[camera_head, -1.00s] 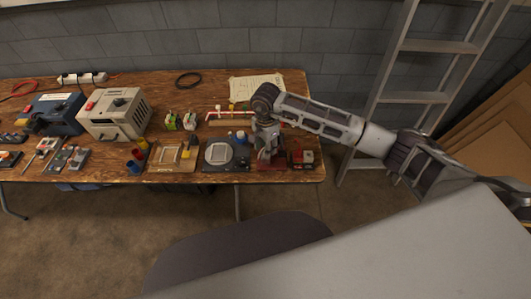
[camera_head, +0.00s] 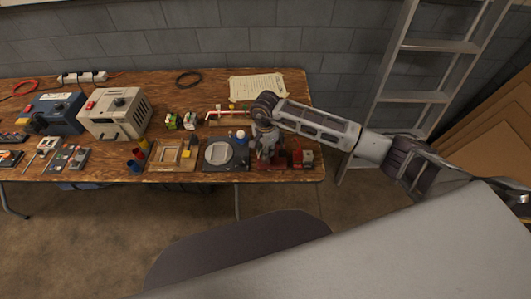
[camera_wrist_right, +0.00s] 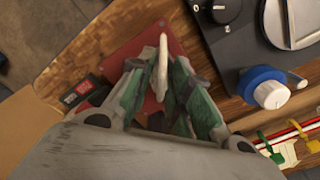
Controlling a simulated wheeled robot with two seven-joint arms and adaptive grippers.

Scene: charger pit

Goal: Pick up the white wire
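A white, slender, upright piece (camera_wrist_right: 163,60), which looks like the end of the white wire, shows between my right fingertips in the right wrist view, above a dark red plate (camera_wrist_right: 190,22). My right gripper (camera_wrist_right: 158,68) has its green-padded fingers apart around it. The piece is nearer the right-hand finger, and a gap shows on the other side. Its lower part is hidden by the fingers. In the head view my right gripper (camera_head: 266,152) points down at the table's right end, and the wire cannot be made out there. My left gripper is not in view.
A dark plate (camera_head: 236,164) with a blue-and-white knob (camera_wrist_right: 268,92) lies beside the gripper. Coloured wires (camera_wrist_right: 303,133) with tags lie close by. A small red-and-black block (camera_head: 303,158) sits at the wooden table's (camera_head: 212,80) right end. A ladder (camera_head: 411,96) stands to the right.

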